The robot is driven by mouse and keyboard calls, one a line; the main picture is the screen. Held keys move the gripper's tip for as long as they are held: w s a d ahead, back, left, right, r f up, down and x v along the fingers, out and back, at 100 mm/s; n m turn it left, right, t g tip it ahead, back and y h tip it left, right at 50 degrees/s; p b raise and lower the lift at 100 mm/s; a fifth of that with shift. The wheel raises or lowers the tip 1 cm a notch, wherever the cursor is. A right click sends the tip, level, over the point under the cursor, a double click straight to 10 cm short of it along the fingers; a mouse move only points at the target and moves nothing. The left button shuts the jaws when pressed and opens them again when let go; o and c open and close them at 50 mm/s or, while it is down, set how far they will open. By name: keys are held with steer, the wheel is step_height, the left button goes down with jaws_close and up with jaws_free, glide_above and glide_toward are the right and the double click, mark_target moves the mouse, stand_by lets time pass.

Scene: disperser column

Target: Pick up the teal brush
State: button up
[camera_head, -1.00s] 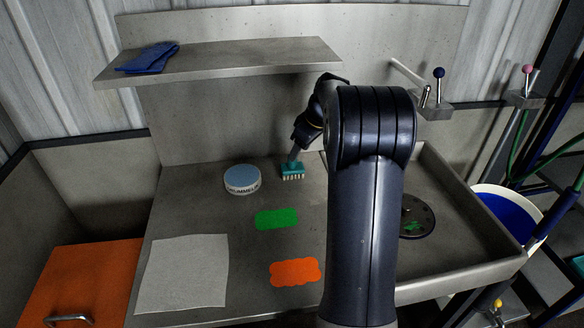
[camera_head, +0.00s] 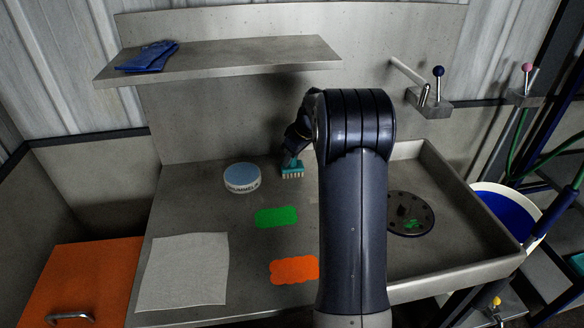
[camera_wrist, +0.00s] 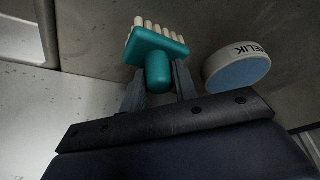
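The teal brush (camera_head: 291,171) stands bristles-down on the grey metal counter (camera_head: 225,285), near the back wall. In the wrist view the brush (camera_wrist: 158,48) shows its teal block, pale bristles and rounded handle. My gripper (camera_head: 290,157) is down at the brush from above. In the wrist view my gripper (camera_wrist: 158,78) has one finger on each side of the handle. The fingers stand apart, close to the handle; firm contact cannot be made out.
A round blue-topped tub (camera_head: 241,178) stands just left of the brush. Green (camera_head: 276,217) and orange (camera_head: 293,270) mats and a grey cloth (camera_head: 183,272) lie in front. A shelf (camera_head: 225,62) overhangs behind. A dark round drain (camera_head: 410,213) is at right.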

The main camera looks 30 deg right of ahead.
jaws_close()
steer(key=shift+r, duration=0.1)
steer(key=shift+r, duration=0.4)
steer(key=v, duration=0.2)
steer(key=shift+r, duration=0.4)
steer(key=s+d+b, duration=0.1)
steer(key=s+d, duration=0.3)
steer(key=s, duration=0.3)
steer(key=s+d+b, duration=0.1)
steer(key=s+d, duration=0.3)
steer(key=s, duration=0.4)
steer(key=shift+d+b, duration=0.15)
steer(key=shift+b, duration=0.2)
steer(key=shift+s, duration=0.1)
steer(key=shift+c, duration=1)
jaws_free()
steer(key=shift+c, duration=1.2)
